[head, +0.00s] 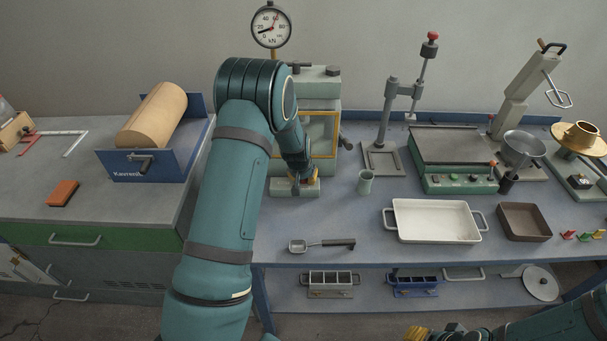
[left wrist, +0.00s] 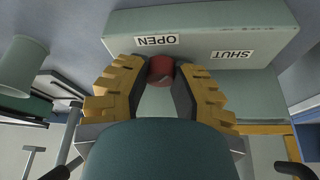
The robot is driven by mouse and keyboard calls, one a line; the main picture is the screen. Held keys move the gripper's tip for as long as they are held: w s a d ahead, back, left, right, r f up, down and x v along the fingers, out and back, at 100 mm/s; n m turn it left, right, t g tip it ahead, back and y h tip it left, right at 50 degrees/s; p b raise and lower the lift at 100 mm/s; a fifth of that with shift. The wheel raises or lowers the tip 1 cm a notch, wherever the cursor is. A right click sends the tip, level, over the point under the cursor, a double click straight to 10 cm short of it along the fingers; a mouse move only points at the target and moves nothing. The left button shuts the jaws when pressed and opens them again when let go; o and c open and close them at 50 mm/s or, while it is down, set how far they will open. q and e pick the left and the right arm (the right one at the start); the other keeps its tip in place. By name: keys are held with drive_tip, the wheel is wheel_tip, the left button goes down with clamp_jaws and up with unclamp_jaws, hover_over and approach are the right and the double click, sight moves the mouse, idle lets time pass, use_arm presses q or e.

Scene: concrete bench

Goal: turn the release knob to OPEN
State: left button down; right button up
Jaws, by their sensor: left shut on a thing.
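The release knob (left wrist: 160,76) is a round red knob on the pale green base block of the press, seen in the left wrist view. The OPEN label (left wrist: 157,40) and SHUT label (left wrist: 232,54) read upside down there. The knob sits close below OPEN. My left gripper (left wrist: 160,80), with yellow fingers, is shut on the knob, one finger on each side. A small pale mark shows on the knob, but its direction is unclear. In the head view my left gripper (head: 303,184) is at the front of the press base (head: 280,188); the knob is hidden there.
The press (head: 320,95) has a yellow-framed window and a dial gauge (head: 271,26) behind it. A green cup (head: 365,182) stands just right of the base. A scoop (head: 322,245) and a white tray (head: 435,221) lie nearer. My right gripper (head: 428,333) is cut off below.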

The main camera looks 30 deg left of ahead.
use_arm(q)
drive_tip(key=n+p, duration=0.1)
drive_tip(key=n, duration=0.1)
drive_tip(key=n+y+p, duration=0.1)
drive_tip(key=n, duration=0.1)
drive_tip(key=shift+d+g+y, duration=0.1)
drive_tip(key=shift+g+y, duration=0.2)
drive_tip(key=shift+g, duration=0.1)
drive_tip(key=shift+n+g+y+p, duration=0.45)
drive_tip(key=shift+n+p, duration=0.25)
drive_tip(key=shift+n, duration=1.1)
drive_tip(key=shift+f, duration=0.1)
drive_tip(key=c, duration=0.7)
unclamp_jaws()
drive_tip(key=v, duration=1.2)
